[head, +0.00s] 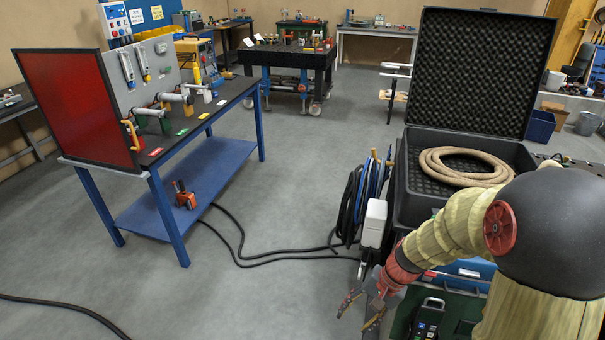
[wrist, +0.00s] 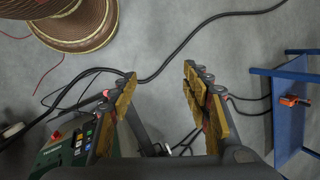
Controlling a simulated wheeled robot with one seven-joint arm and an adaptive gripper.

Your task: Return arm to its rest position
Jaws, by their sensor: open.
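My gripper (head: 361,312) hangs low at the bottom of the head view, at the end of my arm, left of the open black case. Its two fingers are apart. In the wrist view my gripper (wrist: 158,85) shows its yellowish finger pads wide apart, with only grey floor and a black cable between them. It holds nothing. My arm reaches down and left from the lower right corner of the head view and hides part of what lies behind it.
An open foam-lined case (head: 480,75) holds a coiled tan hose (head: 465,167). A blue-legged workbench (head: 185,185) stands at left with a red tool (head: 184,196) on its lower shelf. Black cables (head: 240,255) cross the floor. A green device (wrist: 70,145) sits beside my gripper. Middle floor is mostly clear.

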